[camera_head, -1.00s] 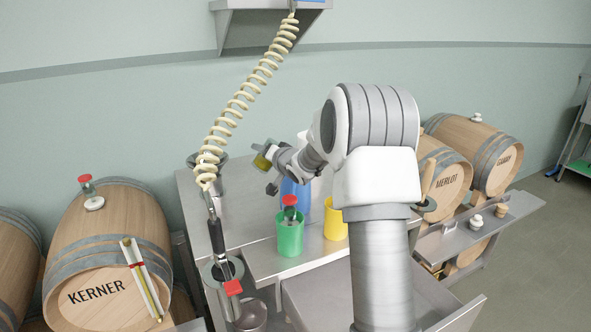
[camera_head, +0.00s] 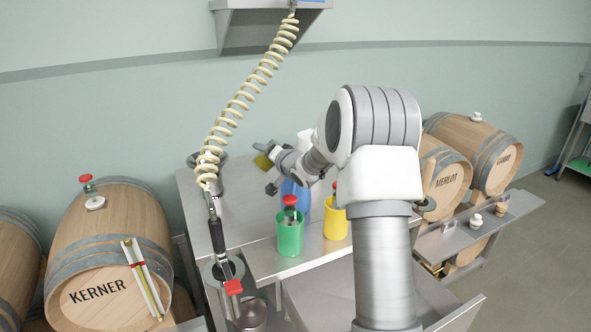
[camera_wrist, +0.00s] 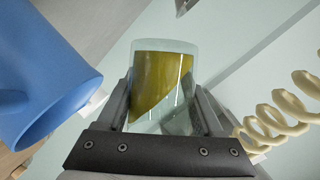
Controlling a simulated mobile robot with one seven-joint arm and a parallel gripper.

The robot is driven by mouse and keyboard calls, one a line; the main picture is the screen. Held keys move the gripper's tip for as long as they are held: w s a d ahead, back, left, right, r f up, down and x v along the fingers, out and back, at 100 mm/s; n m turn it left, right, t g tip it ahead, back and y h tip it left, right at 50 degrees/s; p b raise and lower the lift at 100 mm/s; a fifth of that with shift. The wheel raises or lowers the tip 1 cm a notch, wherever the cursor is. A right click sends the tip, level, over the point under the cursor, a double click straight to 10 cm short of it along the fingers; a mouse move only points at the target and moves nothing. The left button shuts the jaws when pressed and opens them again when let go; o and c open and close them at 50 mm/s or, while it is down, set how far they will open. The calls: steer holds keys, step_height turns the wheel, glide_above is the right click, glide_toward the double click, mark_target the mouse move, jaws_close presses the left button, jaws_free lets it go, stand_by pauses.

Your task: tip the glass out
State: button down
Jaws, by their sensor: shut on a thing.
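My gripper (camera_head: 268,156) is raised over the back of the steel worktop, left of my arm. It is shut on a clear glass (camera_head: 263,162) holding a yellow-green liquid. In the wrist view the glass (camera_wrist: 175,62) sits between both fingers, and the liquid's edge runs diagonally across it, so the glass looks tilted. In the head view the glass is small and partly covered by the gripper. I cannot tell whether any liquid is running out.
A blue jug (camera_head: 293,194) stands below my wrist; it looms left in the wrist view (camera_wrist: 45,85). A green cup (camera_head: 290,238) and yellow cup (camera_head: 335,224) stand in front. A coiled hose (camera_head: 232,112) hangs left. Barrels stand both sides, including the Kerner barrel (camera_head: 112,235).

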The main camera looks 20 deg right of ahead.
steer(key=shift+r+m+p, duration=0.3)
steer(key=shift+r+m, duration=0.05)
steer(key=shift+m, duration=0.05)
stand_by(0.4)
steer(key=shift+f+m+t+y, duration=0.35)
steer(key=shift+m+t+y, duration=0.05)
steer(key=shift+m, duration=0.3)
stand_by(0.7)
steer(key=shift+d+r+m+y, duration=0.1)
steer(key=shift+r+m+y, duration=0.3)
steer(key=shift+m, duration=0.3)
stand_by(0.9)
steer(key=shift+s+d+r+m+t+p, duration=0.1)
steer(key=shift+d+r+m+t+p, duration=0.3)
steer(key=shift+d+m+p, duration=0.55)
stand_by(0.5)
steer(key=shift+f+m+t+p, duration=0.3)
steer(key=shift+m, duration=0.15)
stand_by(0.9)
